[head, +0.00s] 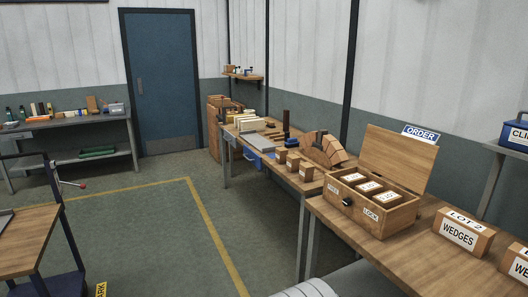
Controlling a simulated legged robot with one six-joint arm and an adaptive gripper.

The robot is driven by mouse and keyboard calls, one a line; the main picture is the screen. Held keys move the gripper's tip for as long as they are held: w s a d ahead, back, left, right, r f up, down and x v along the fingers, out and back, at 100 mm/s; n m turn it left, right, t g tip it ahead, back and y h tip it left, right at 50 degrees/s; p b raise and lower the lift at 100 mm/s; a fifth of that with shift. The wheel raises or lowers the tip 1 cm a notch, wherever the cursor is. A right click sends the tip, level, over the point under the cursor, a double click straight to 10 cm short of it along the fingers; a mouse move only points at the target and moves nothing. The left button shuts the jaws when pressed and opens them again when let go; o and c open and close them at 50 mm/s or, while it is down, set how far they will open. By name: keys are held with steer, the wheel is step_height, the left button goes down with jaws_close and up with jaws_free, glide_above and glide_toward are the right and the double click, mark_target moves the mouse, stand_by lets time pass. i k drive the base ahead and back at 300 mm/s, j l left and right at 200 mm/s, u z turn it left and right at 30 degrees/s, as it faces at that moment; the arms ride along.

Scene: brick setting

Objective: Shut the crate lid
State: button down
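The wooden crate (400,218) stands on the near wooden bench at the right, with its lid (398,160) open and leaning up and back from the rear edge. Several labelled blocks (369,186) lie inside the crate. A black knob (347,202) sits on the crate's front, between a label on its left that seems to read "FREE" and one on its right reading "LOCK". The blocks' labels are too small to read. My gripper is not in view.
Labelled wedge blocks (462,232) stand right of the crate on the same bench (385,262). An "ORDER" sign (421,133) shows behind the lid. A farther bench (255,155) holds wooden pieces and tools. A cart (25,240) is at the left. Green floor (140,235) is clear between.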

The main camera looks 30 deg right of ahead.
mark_target(408, 162)
steer(key=i+j+z, duration=0.15)
steer(key=i, duration=1.3)
steer(key=i+z, duration=0.35)
steer(key=i+j+z, duration=0.1)
steer(key=i+z, duration=0.3)
steer(key=i+j+z, duration=0.2)
steer(key=z, duration=0.15)
